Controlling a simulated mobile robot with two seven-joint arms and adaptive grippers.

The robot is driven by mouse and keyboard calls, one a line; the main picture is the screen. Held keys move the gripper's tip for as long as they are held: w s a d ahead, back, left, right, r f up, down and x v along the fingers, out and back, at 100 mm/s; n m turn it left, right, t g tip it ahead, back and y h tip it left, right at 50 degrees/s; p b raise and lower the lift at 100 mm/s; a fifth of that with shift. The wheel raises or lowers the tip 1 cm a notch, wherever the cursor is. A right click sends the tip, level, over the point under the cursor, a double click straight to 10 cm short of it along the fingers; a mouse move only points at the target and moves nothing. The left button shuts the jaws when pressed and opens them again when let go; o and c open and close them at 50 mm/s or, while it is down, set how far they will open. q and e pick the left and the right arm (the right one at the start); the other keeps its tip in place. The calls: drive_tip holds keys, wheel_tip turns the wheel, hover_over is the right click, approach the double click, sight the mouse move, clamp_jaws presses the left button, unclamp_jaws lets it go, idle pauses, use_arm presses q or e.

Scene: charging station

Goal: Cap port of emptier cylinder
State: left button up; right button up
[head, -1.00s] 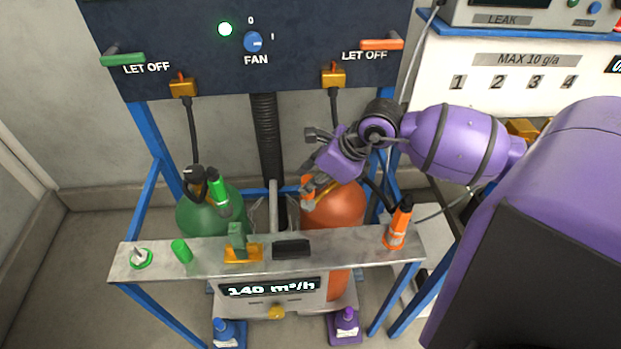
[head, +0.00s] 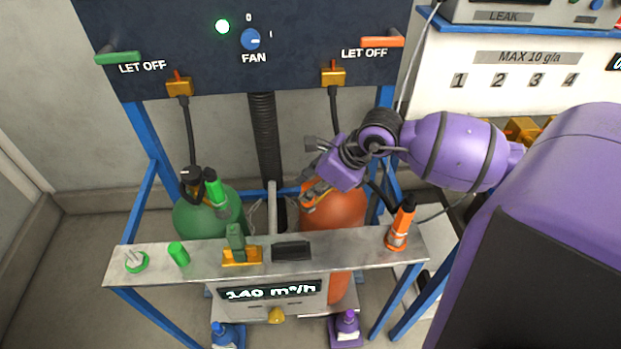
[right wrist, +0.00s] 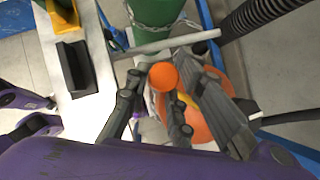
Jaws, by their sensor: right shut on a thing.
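An orange cylinder (head: 340,207) stands right of a green cylinder (head: 192,217), both behind a metal shelf (head: 335,254). My right gripper (head: 309,192) is at the top of the orange cylinder. In the right wrist view its fingers (right wrist: 160,92) are shut on a round orange cap (right wrist: 163,76), with the orange cylinder (right wrist: 198,127) below it. The port is hidden, so I cannot tell whether the cap touches it. A green cap (head: 179,254) stands on the shelf. Neither cylinder visibly shows which is emptier. My left gripper is out of view.
A black hose (head: 266,145) hangs between the cylinders. Black cables run from the panel (head: 215,65). An orange bottle-shaped tool (head: 401,224) stands at the shelf's right end. A green-and-yellow piece (head: 238,254) and a black block (head: 291,251) occupy the shelf's middle.

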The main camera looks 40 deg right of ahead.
drive_tip(key=shift+f, duration=0.3)
drive_tip(key=o, duration=1)
drive_tip(key=shift+r, duration=0.1)
drive_tip(key=v, duration=1.2)
